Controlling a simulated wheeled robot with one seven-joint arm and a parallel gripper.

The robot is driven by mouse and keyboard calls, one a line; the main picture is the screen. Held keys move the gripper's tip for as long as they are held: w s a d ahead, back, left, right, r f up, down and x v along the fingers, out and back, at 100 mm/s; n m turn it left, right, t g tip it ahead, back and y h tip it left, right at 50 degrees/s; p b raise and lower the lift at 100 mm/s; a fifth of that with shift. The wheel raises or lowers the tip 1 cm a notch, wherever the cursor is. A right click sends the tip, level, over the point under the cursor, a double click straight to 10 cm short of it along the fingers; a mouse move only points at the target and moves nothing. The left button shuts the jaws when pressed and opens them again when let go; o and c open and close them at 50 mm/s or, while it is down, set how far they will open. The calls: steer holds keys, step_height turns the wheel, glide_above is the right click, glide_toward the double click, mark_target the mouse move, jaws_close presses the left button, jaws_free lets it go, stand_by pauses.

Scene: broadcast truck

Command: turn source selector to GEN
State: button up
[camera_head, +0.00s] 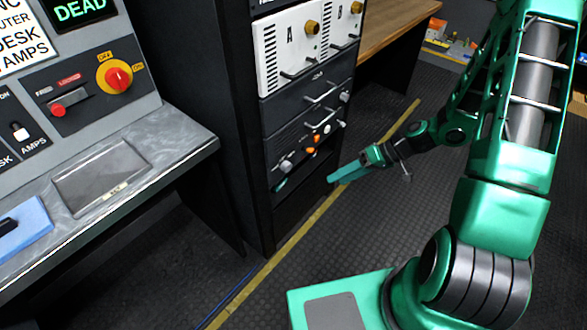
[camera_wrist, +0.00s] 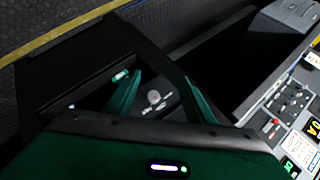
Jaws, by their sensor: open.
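The black rack (camera_head: 312,110) holds a low dark module with a grey knob (camera_head: 285,167), orange knobs (camera_head: 314,139) and silver parts. I cannot read any GEN marking or tell which one is the source selector. In the wrist view a round grey knob-like part (camera_wrist: 154,98) shows between my fingers, with pale lettering beside it too small to read. My gripper (camera_head: 337,179) is open and empty, low in front of the rack's right side, apart from the module in the head view. Its green fingers also show in the wrist view (camera_wrist: 160,80).
A grey console (camera_head: 130,150) at left carries a red-and-yellow OFF/ON rotary switch (camera_head: 115,77), a small red knob and a tray. White units marked A and B (camera_head: 290,48) top the rack. A wooden bench (camera_head: 395,25) stands behind.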

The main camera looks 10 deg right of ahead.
mark_target(290, 167)
steer(key=w+a+f+m+t+y, duration=0.1)
steer(key=w+a+f+t, duration=0.1)
steer(key=w+a, duration=0.2)
steer(key=w+a+f+m+t+y, duration=0.1)
steer(key=w+a+f+t, duration=0.1)
steer(key=w+a+f, duration=0.1)
steer(key=w+a+f+m+t+y, duration=0.1)
steer(key=w+a+f+m+t, duration=0.1)
steer(key=w+a, duration=0.3)
steer(key=shift+w+a+f+t, duration=0.25)
steer(key=shift+w+f+t, duration=0.4)
steer(key=shift+w, duration=0.25)
steer(key=shift+c, duration=0.4)
steer(key=c, duration=1)
